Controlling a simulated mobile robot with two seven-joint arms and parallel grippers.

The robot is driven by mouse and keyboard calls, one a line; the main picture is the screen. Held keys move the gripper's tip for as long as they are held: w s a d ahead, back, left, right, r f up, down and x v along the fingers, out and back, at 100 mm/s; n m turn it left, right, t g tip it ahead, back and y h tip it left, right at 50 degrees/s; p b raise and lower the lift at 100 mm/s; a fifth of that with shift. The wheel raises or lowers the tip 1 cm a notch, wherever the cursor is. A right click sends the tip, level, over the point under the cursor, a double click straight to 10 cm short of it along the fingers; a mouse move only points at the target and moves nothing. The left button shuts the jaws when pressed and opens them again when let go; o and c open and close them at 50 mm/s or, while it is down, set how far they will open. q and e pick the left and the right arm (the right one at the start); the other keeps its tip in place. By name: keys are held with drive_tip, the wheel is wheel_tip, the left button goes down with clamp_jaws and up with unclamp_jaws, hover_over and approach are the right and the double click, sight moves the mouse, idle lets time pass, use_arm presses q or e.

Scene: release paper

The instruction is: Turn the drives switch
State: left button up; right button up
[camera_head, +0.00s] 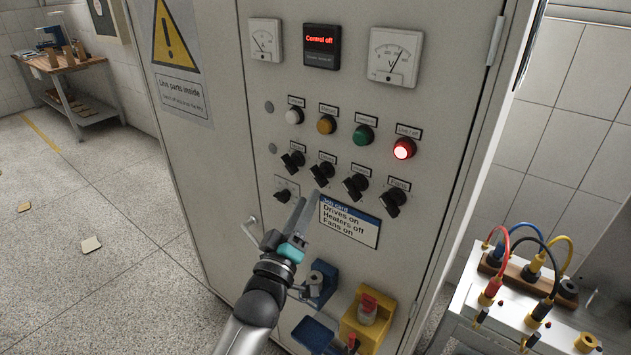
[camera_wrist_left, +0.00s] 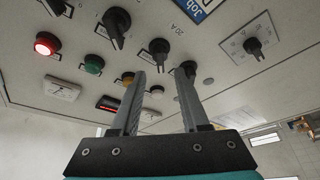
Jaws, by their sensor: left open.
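A row of black rotary switches crosses the cabinet front; the left one (camera_head: 293,161), second (camera_head: 323,172), third (camera_head: 355,186) and right one (camera_head: 393,202) have small labels. The right label seems to read Fans; I cannot read which is Drives. My left gripper (camera_head: 299,206) is open and empty, below the left end of the row. In the left wrist view the panel appears upside down; the fingers (camera_wrist_left: 162,75) point at it, with the left row switch (camera_wrist_left: 187,68) by the right fingertip and the second (camera_wrist_left: 158,50) by the left. Contact is unclear. My right gripper is out of view.
A separate dial switch (camera_head: 286,190) sits lower left. A job card (camera_head: 349,222) reads Drives on, Heaters off, Fans on. The red lamp (camera_head: 403,149) is lit. A door handle (camera_head: 250,232), blue holder (camera_head: 322,284) and yellow box (camera_head: 366,318) project below.

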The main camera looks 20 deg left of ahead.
sight(317, 180)
use_arm(q)
drive_tip(key=shift+x, duration=3.1)
clamp_jaws()
